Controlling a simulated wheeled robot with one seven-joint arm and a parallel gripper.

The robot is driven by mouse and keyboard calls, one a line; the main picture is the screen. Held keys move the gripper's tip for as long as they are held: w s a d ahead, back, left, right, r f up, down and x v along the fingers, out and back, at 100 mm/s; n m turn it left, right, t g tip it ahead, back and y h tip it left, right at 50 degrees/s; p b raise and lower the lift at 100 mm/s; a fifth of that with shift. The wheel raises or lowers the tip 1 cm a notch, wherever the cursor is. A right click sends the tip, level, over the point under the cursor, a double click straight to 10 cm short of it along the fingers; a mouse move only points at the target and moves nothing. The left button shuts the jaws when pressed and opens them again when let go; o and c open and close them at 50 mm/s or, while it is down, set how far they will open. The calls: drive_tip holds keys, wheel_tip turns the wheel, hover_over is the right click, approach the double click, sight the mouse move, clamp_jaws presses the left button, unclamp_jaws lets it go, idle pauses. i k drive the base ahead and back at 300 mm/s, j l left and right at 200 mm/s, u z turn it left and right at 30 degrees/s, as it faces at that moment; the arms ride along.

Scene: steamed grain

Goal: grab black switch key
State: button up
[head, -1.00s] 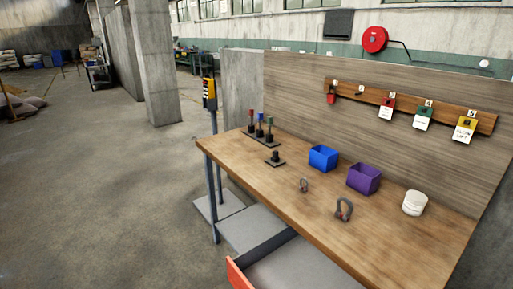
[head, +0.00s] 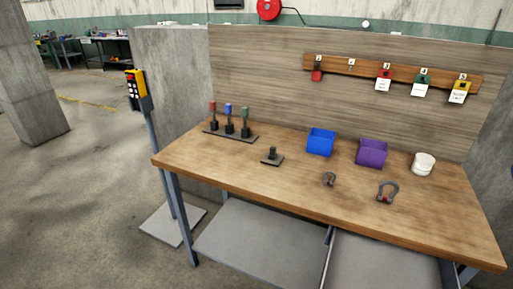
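A small black upright piece on a flat dark base (head: 272,156) stands on the wooden table. It may be the black switch key, but I cannot tell for sure. Behind it to the left, a dark rack (head: 230,133) holds upright black pieces with a red top (head: 213,107), a blue top (head: 228,109) and a green top (head: 245,114). Tags and small items hang on a wall board (head: 400,75) with numbered hooks; whatever is at hook 2 is too small to tell. My gripper is not in view.
The wooden table (head: 230,178) also carries a blue bin (head: 320,143), a purple bin (head: 371,153), a white tub (head: 423,164) and two shackles (head: 328,179) (head: 388,192). A yellow control box (head: 136,89) stands on a post at the left.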

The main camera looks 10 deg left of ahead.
sight(273, 152)
drive_tip(key=j, duration=1.6)
drive_tip(key=i+j, duration=0.15)
drive_tip(key=j, duration=0.2)
drive_tip(key=i+j, duration=0.15)
drive_tip(key=j, duration=0.2)
drive_tip(key=i+j, duration=0.1)
drive_tip(key=i, duration=0.35)
drive_tip(key=i+j+z, duration=0.1)
drive_tip(key=i, duration=0.35)
